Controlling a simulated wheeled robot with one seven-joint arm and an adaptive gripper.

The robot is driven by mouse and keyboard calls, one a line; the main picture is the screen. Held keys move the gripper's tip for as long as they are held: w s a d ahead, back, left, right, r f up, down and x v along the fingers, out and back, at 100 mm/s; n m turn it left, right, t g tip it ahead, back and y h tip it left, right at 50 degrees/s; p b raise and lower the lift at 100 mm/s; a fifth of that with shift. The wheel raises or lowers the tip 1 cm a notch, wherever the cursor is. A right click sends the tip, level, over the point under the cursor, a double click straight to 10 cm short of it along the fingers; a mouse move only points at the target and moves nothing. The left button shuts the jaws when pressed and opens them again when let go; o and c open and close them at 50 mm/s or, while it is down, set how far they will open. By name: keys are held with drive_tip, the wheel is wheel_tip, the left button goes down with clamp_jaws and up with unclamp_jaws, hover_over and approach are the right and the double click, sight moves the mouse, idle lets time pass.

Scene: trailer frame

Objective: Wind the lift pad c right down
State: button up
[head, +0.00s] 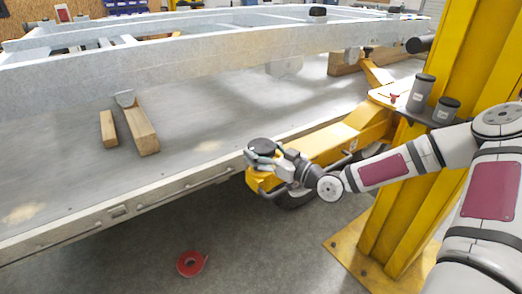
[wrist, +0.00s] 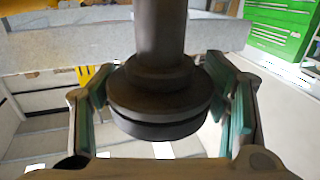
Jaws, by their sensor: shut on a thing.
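The lift pad (head: 263,145) is a dark round disc at the near end of a yellow lift arm (head: 335,140), beside the trailer's long side rail. In the wrist view the pad (wrist: 158,110) is a thick dark disc with a round stem. My gripper (head: 268,163) is at this pad, its fingers on either side of the disc. In the wrist view my gripper (wrist: 160,85) has green-lined fingers closed about the pad's rim. The head view does not clearly show how far the pad stands above the arm.
A yellow lift post (head: 425,140) stands at right, with dark cylinders (head: 420,92) on a small shelf. The grey trailer frame (head: 150,60) spans the upper left. Wooden blocks (head: 140,130) lie beneath it. A red tape roll (head: 191,263) lies on open floor.

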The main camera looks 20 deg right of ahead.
drive_tip(key=shift+s+a+h, duration=0.1)
drive_tip(key=shift+h, duration=0.2)
